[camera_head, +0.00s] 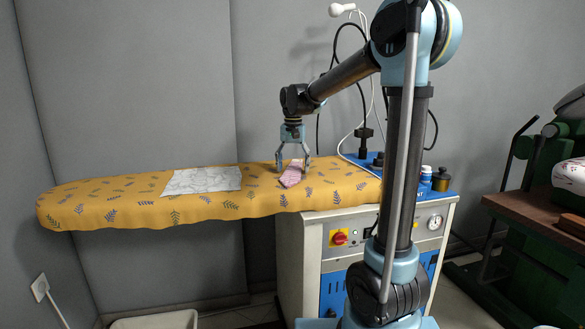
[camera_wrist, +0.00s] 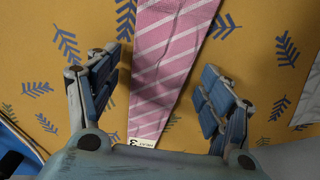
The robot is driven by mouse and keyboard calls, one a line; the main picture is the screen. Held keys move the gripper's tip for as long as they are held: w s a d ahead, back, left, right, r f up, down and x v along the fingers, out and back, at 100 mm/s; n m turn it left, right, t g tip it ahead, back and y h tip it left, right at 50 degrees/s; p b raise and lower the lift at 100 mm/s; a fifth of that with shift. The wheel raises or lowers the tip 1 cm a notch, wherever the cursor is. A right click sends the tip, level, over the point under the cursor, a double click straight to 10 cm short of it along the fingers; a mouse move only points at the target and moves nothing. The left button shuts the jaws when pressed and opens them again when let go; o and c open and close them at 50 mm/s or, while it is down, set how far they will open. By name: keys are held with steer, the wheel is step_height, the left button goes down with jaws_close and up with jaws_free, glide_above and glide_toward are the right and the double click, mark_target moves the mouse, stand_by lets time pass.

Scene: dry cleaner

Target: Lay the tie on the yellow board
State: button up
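The tie (camera_head: 293,173) is pink with pale stripes and lies on the right part of the yellow board (camera_head: 110,209), which has a dark leaf print. In the wrist view the tie (camera_wrist: 168,62) runs between my fingers, with a small white label at its near end; its far end is out of that view. My gripper (camera_head: 293,168) is above the tie, pointing down, with its fingers spread. The wrist view shows my gripper (camera_wrist: 164,92) open, with a gap between each finger pad and the tie.
A pale printed cloth (camera_head: 202,181) lies flat on the board left of the tie. A bottle (camera_head: 426,174) and a dark jar (camera_head: 441,179) stand on the blue top of the ironing unit (camera_head: 312,240) at right. Cables hang behind the board. The board's left part is clear.

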mark_target(293, 171)
steer(key=shift+r, duration=0.1)
step_height(293, 171, up, 12)
steer(key=s+d+f+t, duration=0.1)
steer(key=s+d+f, duration=0.8)
steer(key=s+d, duration=0.55)
steer(key=s+d+f, duration=0.3)
steer(key=s+f, duration=0.5)
steer(key=f, duration=0.2)
steer(key=s+d+f+n+t, duration=0.1)
steer(key=s+d+f, duration=0.2)
steer(key=s+f, duration=0.5)
step_height(293, 171, down, 2)
steer(key=shift+s+d, duration=0.35)
steer(key=shift+s, duration=0.05)
steer(key=shift+w+f, duration=0.2)
steer(key=shift+w, duration=0.25)
